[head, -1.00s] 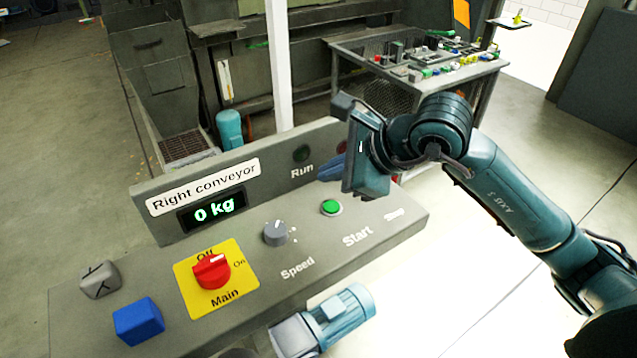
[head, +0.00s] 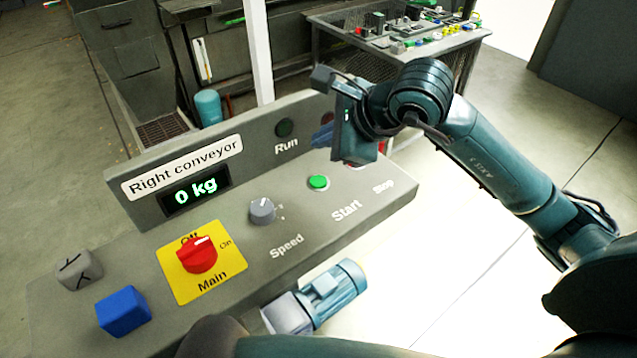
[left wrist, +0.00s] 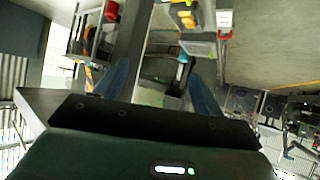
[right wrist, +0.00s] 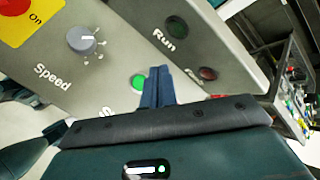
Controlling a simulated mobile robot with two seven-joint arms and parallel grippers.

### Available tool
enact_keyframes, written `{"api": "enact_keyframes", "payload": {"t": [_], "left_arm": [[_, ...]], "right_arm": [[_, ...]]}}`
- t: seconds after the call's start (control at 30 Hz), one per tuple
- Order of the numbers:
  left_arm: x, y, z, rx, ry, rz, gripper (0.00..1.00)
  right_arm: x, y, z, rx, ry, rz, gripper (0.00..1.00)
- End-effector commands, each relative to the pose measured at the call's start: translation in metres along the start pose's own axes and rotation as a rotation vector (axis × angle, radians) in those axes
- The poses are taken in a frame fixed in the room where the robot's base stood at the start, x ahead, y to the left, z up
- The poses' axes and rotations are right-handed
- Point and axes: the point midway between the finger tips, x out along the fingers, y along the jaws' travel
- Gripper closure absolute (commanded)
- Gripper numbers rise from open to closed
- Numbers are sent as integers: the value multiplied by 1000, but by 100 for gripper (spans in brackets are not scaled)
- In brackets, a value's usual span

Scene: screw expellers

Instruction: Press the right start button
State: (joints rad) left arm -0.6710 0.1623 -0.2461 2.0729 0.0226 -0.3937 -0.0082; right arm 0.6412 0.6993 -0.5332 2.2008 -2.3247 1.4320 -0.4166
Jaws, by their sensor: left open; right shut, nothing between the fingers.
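The green start button (head: 318,182) sits above the word Start on the grey "Right conveyor" panel (head: 340,208). It also shows in the right wrist view (right wrist: 138,82), just left of my fingertips. My right gripper (head: 323,136) is shut and empty, behind and above the button in the head view. Its blue fingers also show in the right wrist view (right wrist: 157,72); contact with the button is not visible. My left gripper (left wrist: 163,75) is open and empty in the left wrist view, away from the panel.
My right gripper partly hides the stop button.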

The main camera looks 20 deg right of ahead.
Motion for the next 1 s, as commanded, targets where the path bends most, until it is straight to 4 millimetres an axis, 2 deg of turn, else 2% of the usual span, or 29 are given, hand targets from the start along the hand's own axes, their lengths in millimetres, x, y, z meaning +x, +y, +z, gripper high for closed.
{"api": "enact_keyframes", "payload": {"t": [0.1, 0.4, 1.0], "left_arm": [[7, 2, 2, 7, 24, 9, 31], [18, 10, 10, -13, 67, 47, 31], [17, 8, 7, -45, 75, 38, 31]], "right_arm": [[16, 12, -12, 2, 0, 3, 100], [42, 30, -30, 0, -1, -1, 100], [43, 32, -31, 1, -1, 0, 100]]}}
